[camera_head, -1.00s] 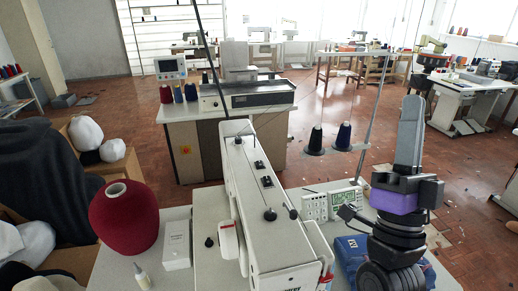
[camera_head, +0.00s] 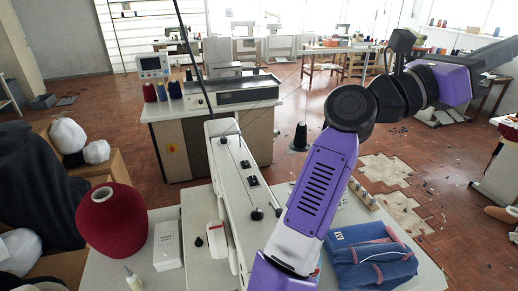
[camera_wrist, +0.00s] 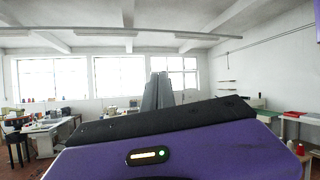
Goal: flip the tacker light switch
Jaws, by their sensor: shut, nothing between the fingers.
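I cannot make out a light switch in either view. A long pale sewing machine (camera_head: 232,190) with black knobs on top stands on the near table, left of my arm. My purple arm crosses the front of this table and hides part of it. My gripper (camera_head: 497,52) reaches toward the right edge in the head view, high and well away from the near machine. In the wrist view its grey fingers (camera_wrist: 158,90) stand together, shut and empty, pointing toward the windows. They touch nothing that I can see.
A dark red yarn cone (camera_head: 104,222), a white box (camera_head: 167,246) and a small bottle (camera_head: 134,280) stand on the near table's left. A folded blue garment (camera_head: 372,262) lies at its right. Another machine (camera_head: 225,95) stands behind. Open floor (camera_head: 330,100) lies beyond.

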